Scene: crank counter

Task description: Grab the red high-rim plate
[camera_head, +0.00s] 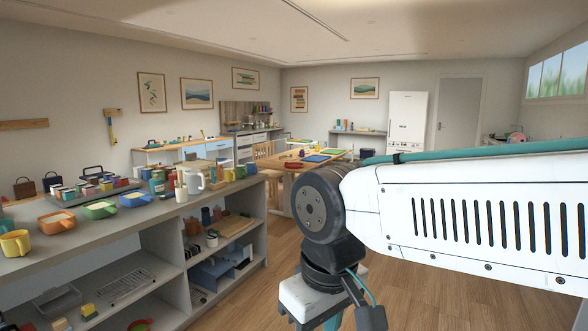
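I cannot pick out the red high-rim plate for certain. A small red item (293,165) lies on the far wooden table, too small to tell its shape. Another red item (140,325) shows at the bottom edge on the lower shelf of the grey counter, cut off by the frame. My arm reaches in from the right and bends down at its dark joint. Its end runs out of the bottom of the picture, so my gripper's fingers do not show.
The grey counter (110,228) on the left carries several coloured bowls, mugs, jars and a grey pitcher (194,182). Its open shelves hold a wire rack (124,285) and boxes. The wooden table (312,164) stands farther back. Wooden floor (245,305) between counter and arm is clear.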

